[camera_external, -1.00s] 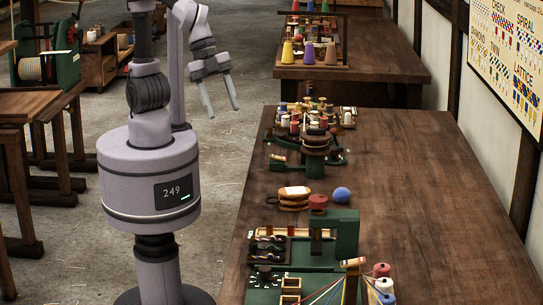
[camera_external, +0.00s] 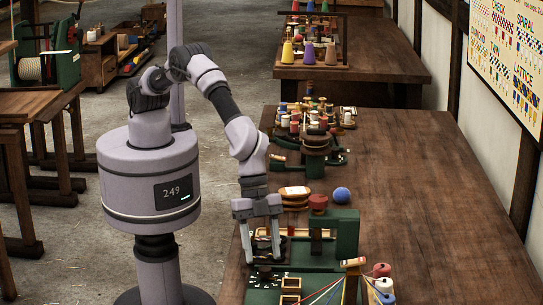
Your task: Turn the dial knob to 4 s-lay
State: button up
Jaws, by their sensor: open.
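The dial (camera_external: 265,281) is a dark green panel with white marks around it, at the near left of the wooden table. Its knob and printed labels are too small or hidden to read, so I cannot tell its setting. My gripper (camera_external: 263,257) is open, pointing down with its two fingers apart, just above and behind the dial. I cannot tell whether the fingers touch anything. My gripper partly covers the dark tray with twisted samples behind the dial.
Colored spools (camera_external: 383,285) with threads sit at the near right. The table's right side is clear.

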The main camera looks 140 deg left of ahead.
aim_at(265, 269)
jog(key=x, duration=0.3)
jog(key=shift+w+f+b, duration=0.1)
jog(key=shift+f+b, duration=0.05)
jog(key=shift+b, duration=0.15)
grip_shut()
